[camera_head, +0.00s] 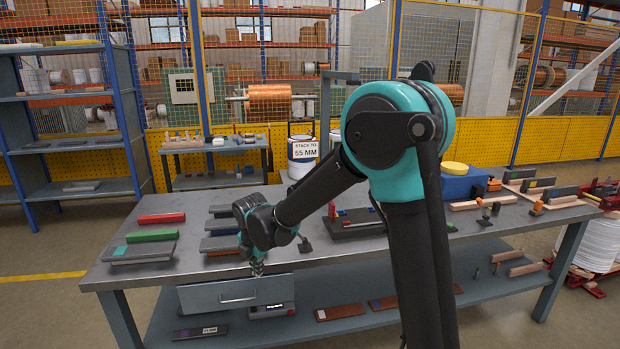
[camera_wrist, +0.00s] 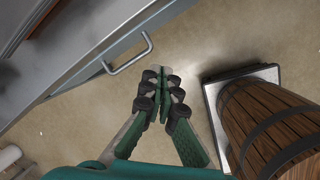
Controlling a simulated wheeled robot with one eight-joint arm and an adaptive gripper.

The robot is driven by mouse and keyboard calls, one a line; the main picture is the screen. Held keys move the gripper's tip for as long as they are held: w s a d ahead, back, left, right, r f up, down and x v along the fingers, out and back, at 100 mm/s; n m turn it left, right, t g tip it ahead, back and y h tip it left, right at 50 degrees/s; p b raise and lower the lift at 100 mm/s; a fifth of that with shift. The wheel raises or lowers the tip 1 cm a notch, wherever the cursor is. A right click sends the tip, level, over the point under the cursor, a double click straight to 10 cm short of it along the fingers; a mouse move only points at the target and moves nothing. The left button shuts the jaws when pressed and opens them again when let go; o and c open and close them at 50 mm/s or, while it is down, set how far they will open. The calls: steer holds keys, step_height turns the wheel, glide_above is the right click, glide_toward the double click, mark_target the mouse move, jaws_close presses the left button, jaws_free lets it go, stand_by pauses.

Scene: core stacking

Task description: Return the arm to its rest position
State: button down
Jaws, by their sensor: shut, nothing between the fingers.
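My gripper (camera_head: 257,268) hangs off the front edge of the grey workbench (camera_head: 120,275), just in front of the drawer (camera_head: 205,300), with its fingers pointing down. My arm is bent, reaching from the right foreground to the left. In the wrist view my gripper (camera_wrist: 160,78) has its green fingers together at the tips with nothing between them. The drawer handle (camera_wrist: 128,62) shows just beyond the fingers at upper left, apart from them. The floor lies below the fingers.
A wooden barrel (camera_wrist: 272,125) stands on a light, dark-edged platform to the right. On the bench lie a red bar (camera_head: 161,218), a green bar (camera_head: 151,236) and grey plates (camera_head: 140,253). A drum (camera_head: 303,150) reads "STACK TO 55 MM". Plates lie on the lower shelf (camera_head: 310,297).

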steer(key=s+d+r+m, duration=0.1)
steer(key=s+d+m, duration=0.2)
steer(key=d+m, duration=0.7)
steer(key=s+d+m, duration=0.3)
steer(key=d+m, duration=0.3)
steer(key=d, duration=0.9)
steer(key=s+d+f+m+t, duration=0.1)
steer(key=s+d+f+m, duration=0.2)
steer(key=s+d+m, duration=0.8)
steer(key=m, duration=0.2)
steer(key=shift+s+d+f+m+h, duration=0.2)
steer(key=shift+d+f+m+h, duration=0.1)
steer(key=shift+d+f, duration=0.05)
